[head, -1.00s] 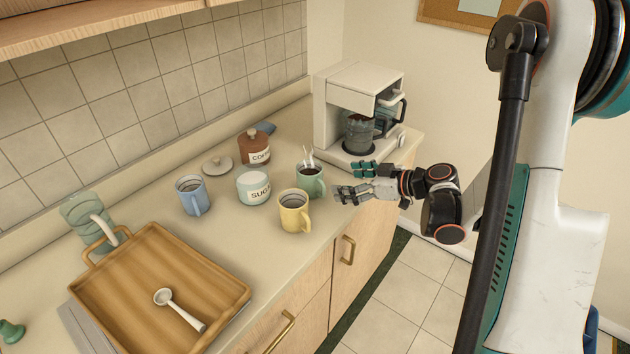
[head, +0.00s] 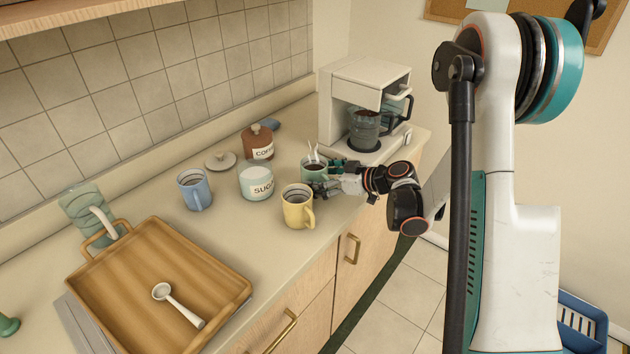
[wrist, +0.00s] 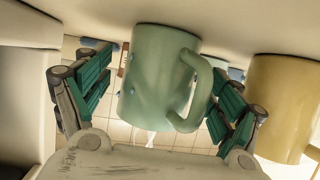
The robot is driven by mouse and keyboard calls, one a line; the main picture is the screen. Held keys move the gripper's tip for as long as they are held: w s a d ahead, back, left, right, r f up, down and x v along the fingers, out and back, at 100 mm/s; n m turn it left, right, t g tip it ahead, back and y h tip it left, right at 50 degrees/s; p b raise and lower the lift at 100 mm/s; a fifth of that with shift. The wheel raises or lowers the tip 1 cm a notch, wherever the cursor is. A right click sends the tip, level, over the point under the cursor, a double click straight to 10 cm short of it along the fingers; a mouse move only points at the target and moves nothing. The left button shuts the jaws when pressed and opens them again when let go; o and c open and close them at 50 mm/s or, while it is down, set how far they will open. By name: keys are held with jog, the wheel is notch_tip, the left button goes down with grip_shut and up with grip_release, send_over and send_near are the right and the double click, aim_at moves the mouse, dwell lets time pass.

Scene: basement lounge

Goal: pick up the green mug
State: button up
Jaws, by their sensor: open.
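The green mug (head: 314,168) stands on the counter with dark liquid and white steam at its top. It is partly hidden by my gripper (head: 325,176) in the head view. In the wrist view the green mug (wrist: 160,80) appears upside down, between the two open fingers of my gripper (wrist: 155,95), with its handle toward the right finger. The fingers are on either side of it. I cannot tell whether the right finger touches the handle.
A yellow mug (head: 297,208) stands close beside the green mug. A sugar jar (head: 256,182), coffee jar (head: 258,142) and blue mug (head: 194,190) stand behind and left. The coffee maker (head: 345,110) is at the back right. A wooden tray (head: 215,265) lies at the front left.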

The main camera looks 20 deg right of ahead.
jog(key=shift+x, duration=1.2)
jog(key=shift+s, duration=0.1)
jog(key=c, duration=1.6)
jog(key=shift+o, duration=0.2)
jog(key=shift+r, duration=0.15)
